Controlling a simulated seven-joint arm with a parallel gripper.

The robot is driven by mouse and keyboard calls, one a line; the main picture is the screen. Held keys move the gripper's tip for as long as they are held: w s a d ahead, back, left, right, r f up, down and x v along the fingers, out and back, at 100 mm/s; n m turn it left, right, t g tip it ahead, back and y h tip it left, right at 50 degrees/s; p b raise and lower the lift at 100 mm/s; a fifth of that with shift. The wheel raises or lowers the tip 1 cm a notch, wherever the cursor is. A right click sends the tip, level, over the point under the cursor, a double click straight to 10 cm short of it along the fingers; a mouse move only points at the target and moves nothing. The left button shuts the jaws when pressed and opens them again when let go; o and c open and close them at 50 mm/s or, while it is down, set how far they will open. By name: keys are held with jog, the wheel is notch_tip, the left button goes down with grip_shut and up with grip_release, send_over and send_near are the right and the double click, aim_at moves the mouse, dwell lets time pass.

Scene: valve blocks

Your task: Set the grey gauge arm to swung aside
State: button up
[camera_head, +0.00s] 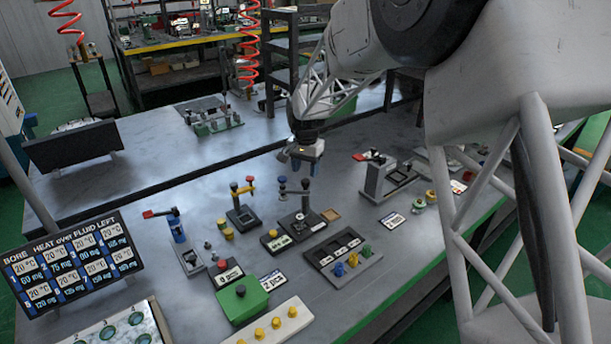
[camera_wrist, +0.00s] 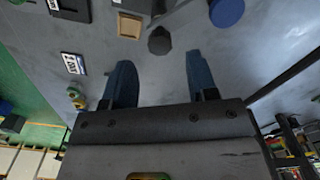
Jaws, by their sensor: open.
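The grey gauge arm (camera_head: 294,191) sits on a dark block (camera_head: 294,232) in the middle of the bench in the head view. In the wrist view my open gripper (camera_wrist: 161,82) shows both fingers. A dark knob (camera_wrist: 160,40) and a blue round top (camera_wrist: 226,12) lie beyond the fingertips; I cannot tell whether either belongs to the gauge. No contact is visible.
A block with a yellow arm (camera_head: 243,190) stands left of the gauge. A red-handled valve (camera_head: 176,228) is farther left, another red-handled block (camera_head: 378,180) to the right. A tray with coloured knobs (camera_head: 342,260) and a green box (camera_head: 242,300) are in front. A tan square (camera_head: 330,214) lies flat nearby.

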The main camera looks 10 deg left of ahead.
jog(key=shift+r, duration=1.95)
jog(key=shift+d, duration=0.1)
jog(key=shift+s+d+r, duration=0.2)
jog(key=s+d+r+n, duration=0.1)
jog(key=s+d+r, duration=0.3)
jog(key=s+d, duration=0.3)
jog(key=s+d+r+t, duration=0.1)
jog(key=s+d+r, duration=0.3)
jog(key=s+d, duration=0.25)
jog(key=s+d+r+n, duration=0.1)
jog(key=s+d+r, duration=0.3)
jog(key=s+d, duration=0.25)
jog(key=s+d+f, duration=0.1)
jog(key=s+d, duration=0.4)
jog(key=s, duration=0.8)
jog(key=s+d+f+n+t, duration=0.1)
jog(key=s+d, duration=0.4)
jog(key=s, duration=0.7)
jog(key=shift+s+f+n+t, duration=0.25)
jog(key=shift+s+n+t, duration=0.05)
jog(key=shift+s, duration=0.05)
